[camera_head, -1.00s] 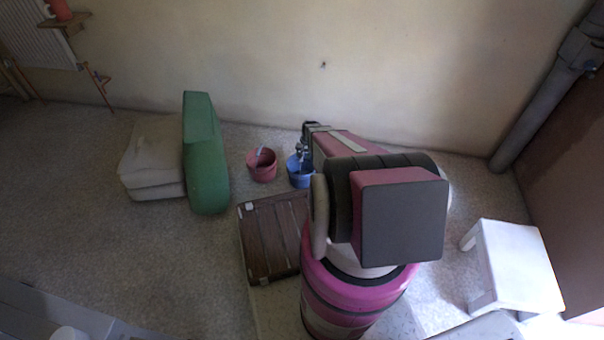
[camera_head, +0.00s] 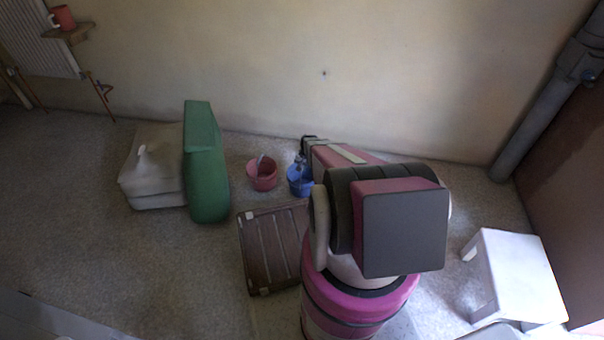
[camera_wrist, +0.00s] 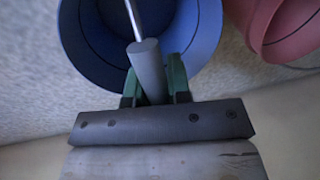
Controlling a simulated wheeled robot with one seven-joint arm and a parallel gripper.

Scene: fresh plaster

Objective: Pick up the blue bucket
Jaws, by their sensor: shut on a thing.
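The blue bucket (camera_head: 300,187) stands near the wall, just right of a pink bucket (camera_head: 263,181). In the wrist view the blue bucket (camera_wrist: 80,50) fills the top centre, seen from above. A grey cylindrical grip (camera_wrist: 150,70) on a metal rod lies across its opening and looks like its handle. My gripper (camera_wrist: 155,88) has its green fingers on either side of this grip and is shut on it. In the head view my gripper (camera_head: 301,160) is above the blue bucket, partly hidden by my arm. I cannot tell whether the bucket is off the floor.
A green cushion (camera_head: 206,165) leans by a pale upholstered block (camera_head: 150,170) on the left. A brown slatted crate (camera_head: 270,245) lies in front of the buckets. A white stool (camera_head: 515,265) stands at the right. The wall (camera_head: 400,80) is close behind the buckets.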

